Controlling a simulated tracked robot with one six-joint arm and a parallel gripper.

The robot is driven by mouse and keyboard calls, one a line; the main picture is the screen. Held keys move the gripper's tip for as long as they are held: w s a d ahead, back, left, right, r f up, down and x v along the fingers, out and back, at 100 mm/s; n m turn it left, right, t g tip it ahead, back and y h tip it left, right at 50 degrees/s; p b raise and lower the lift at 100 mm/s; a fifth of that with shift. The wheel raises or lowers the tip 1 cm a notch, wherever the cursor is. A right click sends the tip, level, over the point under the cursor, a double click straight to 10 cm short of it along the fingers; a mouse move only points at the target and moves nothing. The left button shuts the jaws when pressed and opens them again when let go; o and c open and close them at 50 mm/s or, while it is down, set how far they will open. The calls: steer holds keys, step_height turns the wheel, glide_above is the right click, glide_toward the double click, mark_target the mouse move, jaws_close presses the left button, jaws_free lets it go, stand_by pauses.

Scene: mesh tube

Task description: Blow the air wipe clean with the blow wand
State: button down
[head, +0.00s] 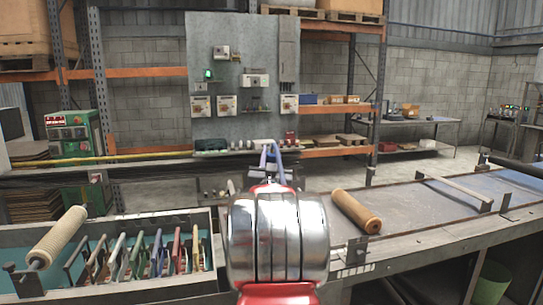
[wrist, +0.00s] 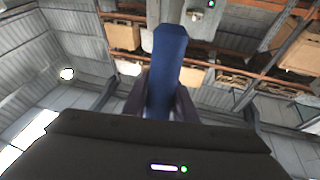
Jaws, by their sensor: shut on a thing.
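My gripper (wrist: 162,98) is shut on a long blue thing (wrist: 170,62), which looks like the blow wand. The blue thing points up and away between the dark fingers in the wrist view. In the head view a blue frame-like part (head: 272,157) shows just beyond my red and chrome arm. My arm hides most of the gripper there. I cannot pick out the air wipe for sure; it may be hidden behind my arm. A thin yellow tube (head: 140,156) runs level at the left, towards the middle.
A grey bin (head: 130,222) at the left front holds several coloured clamp-like tools. A tan roll (head: 57,237) lies over its left end. A brown roll (head: 357,211) lies on the bench (head: 432,205) at the right. A grey panel (head: 230,115) with small boxes stands behind.

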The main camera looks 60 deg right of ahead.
steer(key=shift+w+d+f, duration=0.2)
steer(key=shift+f, duration=0.45)
steer(key=shift+w+d+f, duration=0.2)
steer(key=shift+f, duration=0.45)
steer(key=shift+w+d+f, duration=0.2)
steer(key=shift+f, duration=0.45)
steer(key=shift+w, duration=0.1)
stand_by(0.4)
